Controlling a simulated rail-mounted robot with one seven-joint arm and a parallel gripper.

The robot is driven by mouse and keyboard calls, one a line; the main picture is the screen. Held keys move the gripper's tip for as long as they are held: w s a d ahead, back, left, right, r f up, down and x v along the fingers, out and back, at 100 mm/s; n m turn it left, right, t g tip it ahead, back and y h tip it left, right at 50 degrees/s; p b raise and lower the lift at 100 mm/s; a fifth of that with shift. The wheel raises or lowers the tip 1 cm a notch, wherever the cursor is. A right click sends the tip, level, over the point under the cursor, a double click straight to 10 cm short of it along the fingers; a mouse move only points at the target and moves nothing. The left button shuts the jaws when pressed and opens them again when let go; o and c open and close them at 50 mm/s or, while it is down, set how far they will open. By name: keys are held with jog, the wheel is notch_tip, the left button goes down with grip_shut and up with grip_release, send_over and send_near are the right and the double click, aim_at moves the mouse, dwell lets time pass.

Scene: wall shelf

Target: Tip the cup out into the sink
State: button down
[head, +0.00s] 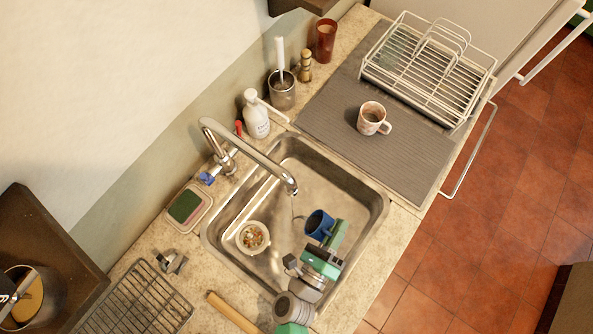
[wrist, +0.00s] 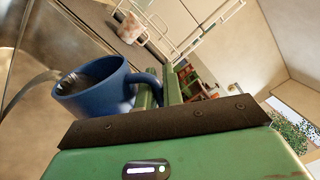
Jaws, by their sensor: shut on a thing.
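A blue cup (head: 317,224) is in my gripper (head: 331,238), over the right part of the steel sink (head: 375,205). In the wrist view the blue cup (wrist: 92,92) has its handle between the fingers of my gripper (wrist: 160,92), which are shut on it. Its opening shows a dark inside; I cannot tell how much liquid is in it. The cup does not look turned over; its exact tilt is hard to tell. The tap (head: 262,160) reaches over the sink to the upper left of the cup.
A white strainer (head: 252,238) with bits in it is at the sink's left. A speckled mug (head: 372,119) stands on the grey mat (head: 330,118), near the white dish rack (head: 430,80). A soap bottle (head: 256,115) and a sponge tray (head: 188,208) flank the tap.

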jog(key=shift+w+a+r+n+p, duration=0.15)
jog(key=shift+a+r+n+p, duration=0.15)
jog(key=shift+r+n+p, duration=0.25)
jog(key=shift+a+p, duration=0.1)
jog(key=shift+p, duration=0.2)
